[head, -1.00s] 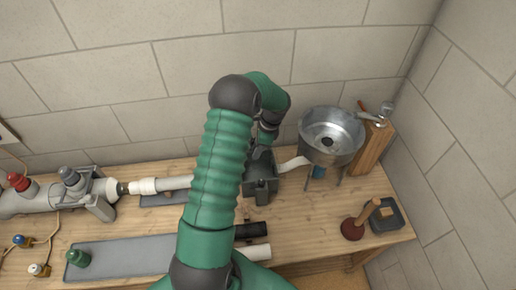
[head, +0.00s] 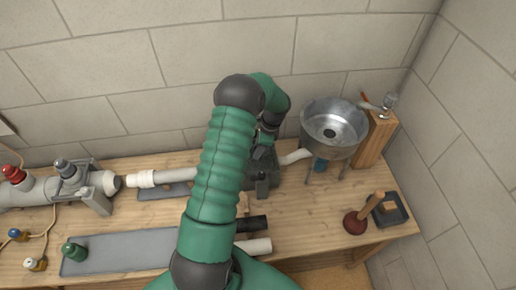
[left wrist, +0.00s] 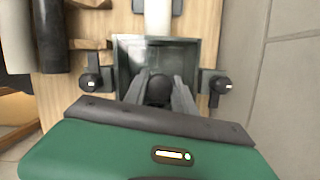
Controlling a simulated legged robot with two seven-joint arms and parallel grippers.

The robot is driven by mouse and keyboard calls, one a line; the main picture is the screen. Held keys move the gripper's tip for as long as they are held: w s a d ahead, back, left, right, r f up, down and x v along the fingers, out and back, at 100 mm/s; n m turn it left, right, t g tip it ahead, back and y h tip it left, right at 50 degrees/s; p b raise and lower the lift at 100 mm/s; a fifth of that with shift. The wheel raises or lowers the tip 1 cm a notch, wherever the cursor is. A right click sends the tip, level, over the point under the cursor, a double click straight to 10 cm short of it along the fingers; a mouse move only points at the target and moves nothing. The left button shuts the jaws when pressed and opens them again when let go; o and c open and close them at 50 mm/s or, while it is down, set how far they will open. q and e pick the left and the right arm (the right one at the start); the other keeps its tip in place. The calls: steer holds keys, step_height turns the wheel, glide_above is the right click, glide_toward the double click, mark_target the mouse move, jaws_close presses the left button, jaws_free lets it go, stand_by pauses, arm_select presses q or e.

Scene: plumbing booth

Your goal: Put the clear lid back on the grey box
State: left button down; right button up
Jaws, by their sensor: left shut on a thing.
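The grey box (head: 263,186) stands on the bench between two white pipe lengths, partly hidden behind my left arm in the head view. In the left wrist view the box (left wrist: 207,52) is seen from above, with a black latch on each side. The clear lid (left wrist: 135,55) shows as a glossy pane over its opening. My left gripper (left wrist: 158,90) is shut on the dark knob of the lid, over the box. I cannot tell whether the lid rests on the rim or is slightly above it. My right gripper is out of view.
A metal sink (head: 334,128) stands right of the box, with a wooden post and tap behind. A plunger (head: 362,214) and a black tray (head: 392,210) are at the right end. Black and white pipes (head: 254,246) lie in front. A grey mat (head: 125,254) is at the left.

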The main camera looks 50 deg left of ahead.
arm_select(q)
steer(key=shift+f, duration=0.45)
stand_by(0.3)
steer(key=c, duration=0.9)
jaws_free()
steer(key=shift+c, duration=0.2)
steer(key=shift+r, duration=0.1)
steer(key=b+v, duration=0.2)
steer(key=v, duration=1.4)
steer(key=shift+r, duration=0.3)
steer(key=shift+w+d, duration=0.1)
steer(key=shift+d, duration=0.05)
